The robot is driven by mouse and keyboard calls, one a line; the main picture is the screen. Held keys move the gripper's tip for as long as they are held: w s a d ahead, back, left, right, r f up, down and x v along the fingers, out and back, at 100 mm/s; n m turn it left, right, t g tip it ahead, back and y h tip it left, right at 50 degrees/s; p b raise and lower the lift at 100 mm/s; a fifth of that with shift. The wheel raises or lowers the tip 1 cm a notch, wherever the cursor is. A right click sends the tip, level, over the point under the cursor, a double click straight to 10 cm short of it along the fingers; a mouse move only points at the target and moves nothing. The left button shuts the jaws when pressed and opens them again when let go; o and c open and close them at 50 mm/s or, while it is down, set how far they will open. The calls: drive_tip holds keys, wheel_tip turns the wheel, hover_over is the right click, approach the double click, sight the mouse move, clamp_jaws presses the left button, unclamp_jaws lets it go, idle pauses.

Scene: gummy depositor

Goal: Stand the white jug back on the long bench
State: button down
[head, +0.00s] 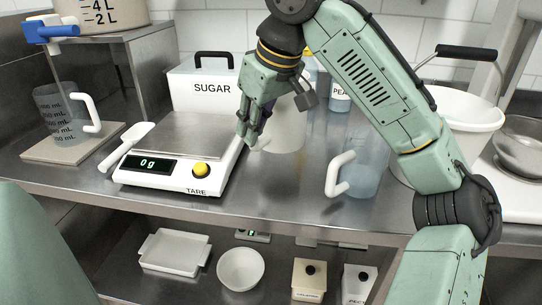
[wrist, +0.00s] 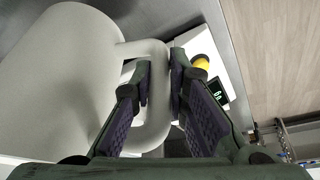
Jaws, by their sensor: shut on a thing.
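The white jug (head: 287,132) is upright over the long bench (head: 285,205), just right of the scale and partly behind my gripper (head: 252,138). In the wrist view the white jug (wrist: 60,85) fills the left side, with its handle (wrist: 157,115) between the two fingers. My gripper (wrist: 163,85) is shut on that handle. I cannot tell whether the jug's base touches the bench; its lower left part is hidden by my fingers.
A clear jug with a white handle (head: 365,172) stands to the right. The sugar box (head: 200,88) and a labelled jar (head: 340,92) are behind. The front bench strip is clear.

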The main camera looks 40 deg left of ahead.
drive_tip(key=shift+f, duration=3.4)
drive_tip(key=c, duration=1.6)
unclamp_jaws()
drive_tip(key=shift+f, duration=0.15)
drive_tip(key=shift+o, duration=0.2)
drive_tip(key=v, duration=1.2)
